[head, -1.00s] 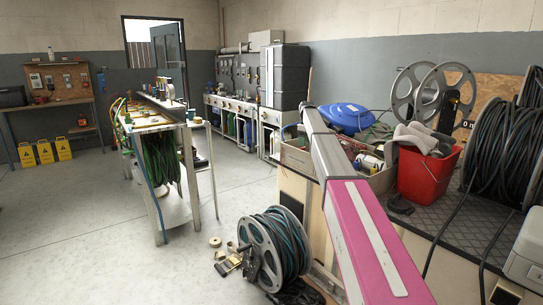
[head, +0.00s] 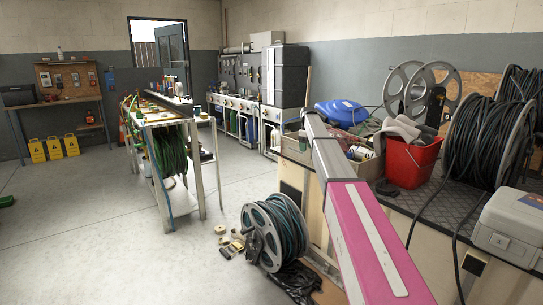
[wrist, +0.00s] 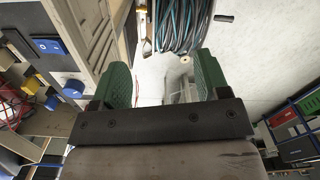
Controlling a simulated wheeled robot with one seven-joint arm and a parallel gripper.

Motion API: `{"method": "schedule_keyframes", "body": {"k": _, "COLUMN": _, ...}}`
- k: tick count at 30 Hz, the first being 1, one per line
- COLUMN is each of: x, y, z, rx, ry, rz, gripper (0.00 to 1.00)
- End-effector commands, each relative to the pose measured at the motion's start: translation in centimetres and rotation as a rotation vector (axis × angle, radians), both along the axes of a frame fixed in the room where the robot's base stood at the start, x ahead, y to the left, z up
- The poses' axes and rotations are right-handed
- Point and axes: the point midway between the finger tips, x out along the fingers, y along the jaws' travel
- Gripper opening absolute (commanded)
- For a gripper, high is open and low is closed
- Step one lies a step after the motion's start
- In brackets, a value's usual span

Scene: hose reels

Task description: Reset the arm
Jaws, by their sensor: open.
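My arm, pink and grey, reaches out from the lower right in the head view; its far end is not clearly visible there. My gripper (wrist: 165,82) shows in the wrist view with two green fingers set wide apart. It is open and nothing is between the fingers except the view of the floor behind. A hose reel (head: 275,232) with dark green hose stands on the floor left of my arm; its hose (wrist: 185,22) shows beyond the fingers in the wrist view.
A workbench (head: 420,222) at right carries a red bucket (head: 408,165), a large cable reel (head: 485,145) and a grey case (head: 512,228). A narrow table (head: 165,122) stands at left centre. Yellow boxes (head: 54,147) sit by the far wall.

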Motion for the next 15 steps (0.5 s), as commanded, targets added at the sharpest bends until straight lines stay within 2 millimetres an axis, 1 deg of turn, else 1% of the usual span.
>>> {"method": "schedule_keyframes", "body": {"k": 1, "x": -1.1, "y": 0.0, "z": -0.9, "rx": 0.001, "ry": 0.002, "rz": -0.010, "gripper": 0.69}}
{"method": "schedule_keyframes", "body": {"k": 4, "x": -2.6, "y": 0.0, "z": -2.3, "rx": 0.001, "ry": 0.002, "rz": -0.035, "gripper": 0.69}}
{"method": "schedule_keyframes", "body": {"k": 7, "x": -4.4, "y": 0.0, "z": -4.2, "rx": 0.000, "ry": 0.001, "rz": -0.066, "gripper": 0.69}}
{"method": "schedule_keyframes", "body": {"k": 10, "x": -6.9, "y": 0.0, "z": -6.3, "rx": 0.001, "ry": 0.002, "rz": -0.105, "gripper": 0.69}}
{"method": "schedule_keyframes", "body": {"k": 14, "x": -11.0, "y": 0.0, "z": -9.8, "rx": 0.000, "ry": 0.003, "rz": -0.170, "gripper": 0.69}}
{"method": "schedule_keyframes", "body": {"k": 15, "x": -12.8, "y": 0.0, "z": -11.2, "rx": 0.000, "ry": 0.003, "rz": -0.197, "gripper": 0.69}}
